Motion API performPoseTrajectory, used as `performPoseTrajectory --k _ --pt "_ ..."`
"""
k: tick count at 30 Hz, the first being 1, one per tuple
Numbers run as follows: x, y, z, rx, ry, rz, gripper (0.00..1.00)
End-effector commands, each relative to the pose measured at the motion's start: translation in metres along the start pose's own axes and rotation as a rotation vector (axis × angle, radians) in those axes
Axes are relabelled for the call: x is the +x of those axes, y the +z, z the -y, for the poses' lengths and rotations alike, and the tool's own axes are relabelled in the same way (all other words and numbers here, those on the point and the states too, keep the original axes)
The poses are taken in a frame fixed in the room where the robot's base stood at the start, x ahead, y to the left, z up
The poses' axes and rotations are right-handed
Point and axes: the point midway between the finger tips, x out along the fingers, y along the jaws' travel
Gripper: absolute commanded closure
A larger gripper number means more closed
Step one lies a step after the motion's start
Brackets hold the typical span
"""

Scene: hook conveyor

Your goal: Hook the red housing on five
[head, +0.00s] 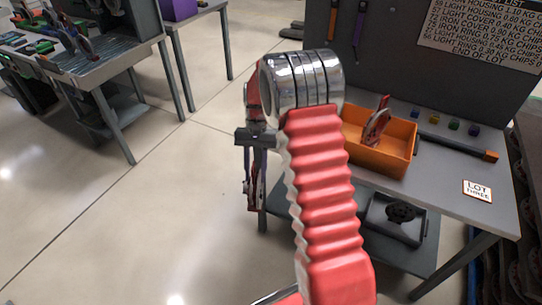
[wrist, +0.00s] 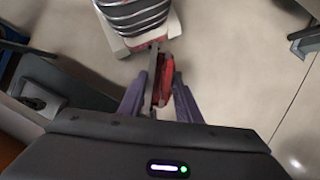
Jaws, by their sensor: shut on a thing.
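My gripper (head: 254,165) hangs pointing down beside the left end of the workbench in the head view, partly hidden behind my arm. In the wrist view its two purple fingers (wrist: 160,88) are closed on a thin red part, the red housing (wrist: 165,82), which is seen edge-on between them. In the head view only slivers of red and grey show around the fingers, so the housing's full shape is hidden. No numbered hook and no conveyor can be made out in either view.
An orange bin (head: 383,160) holding a red and grey part (head: 376,124) stands on the grey workbench (head: 450,180), with a "LOT THREE" card (head: 478,190). A dark pegboard (head: 400,60) rises behind. Another table (head: 75,65) with parts stands at upper left. The floor (head: 120,215) at left is clear.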

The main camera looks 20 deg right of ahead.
Motion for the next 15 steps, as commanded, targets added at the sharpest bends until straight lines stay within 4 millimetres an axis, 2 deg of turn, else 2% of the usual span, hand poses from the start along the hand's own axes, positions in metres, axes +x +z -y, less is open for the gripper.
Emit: performPoseTrajectory --k 3,9,15 --pt "0.024 0.006 0.018 -0.146 0.061 0.001 1.00" --pt "0.060 0.014 0.040 -0.363 0.151 0.000 1.00" --pt "0.078 0.019 0.050 -0.477 0.199 -0.001 1.00"
